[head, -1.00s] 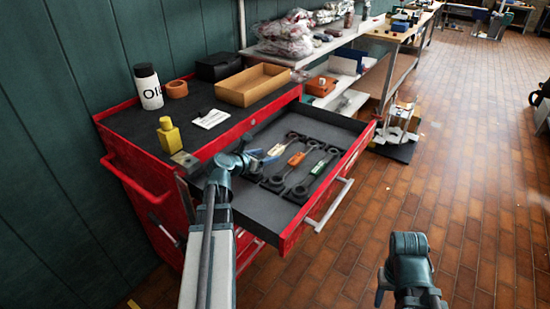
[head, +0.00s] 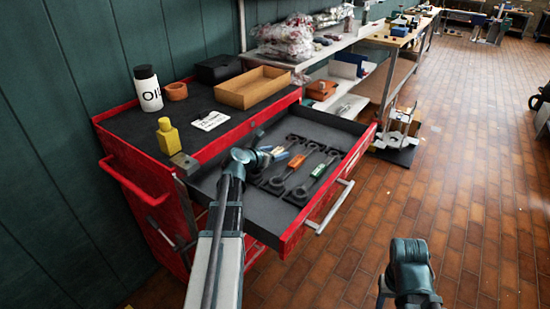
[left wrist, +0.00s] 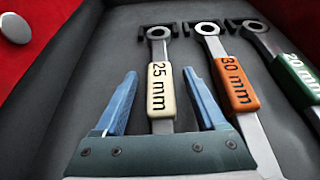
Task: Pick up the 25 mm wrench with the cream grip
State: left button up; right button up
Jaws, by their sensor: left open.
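The 25 mm wrench (left wrist: 160,88) with the cream grip lies in the open drawer, in the left wrist view. Its ring end is at the top, by a dark holder. My left gripper (left wrist: 162,72) is open, with one blue finger on each side of the cream grip in this view. Neither finger visibly touches it; how far above it they are, I cannot tell. In the head view my left gripper (head: 267,154) reaches into the drawer and partly covers this wrench. Of my right arm only a part shows at the lower right; its gripper is not in view.
The 30 mm wrench (left wrist: 234,82) with the orange grip lies close to the right. A green-grip wrench (left wrist: 297,78) lies beyond it. The red drawer (head: 325,200) stands out from the cabinet. A cardboard tray (head: 252,88), yellow bottle (head: 168,135) and white bottle (head: 148,89) stand on top.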

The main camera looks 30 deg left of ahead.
aim_at(275, 152)
pick_arm(q)
grip_shut()
jog(key=shift+r, duration=0.1)
dwell(0.4)
jog(key=shift+r+p, duration=0.85)
jog(key=shift+p, duration=0.1)
notch_tip(275, 152, up, 2)
jog(key=shift+r+p, duration=0.1)
jog(key=shift+p, duration=0.95)
jog(key=d, duration=1)
jog(key=s+d+p, duration=0.1)
jog(key=d, duration=0.4)
jog(key=shift+s+r, duration=0.1)
jog(key=shift+r, duration=0.3)
jog(key=shift+d, duration=0.5)
jog(key=shift+r, duration=0.15)
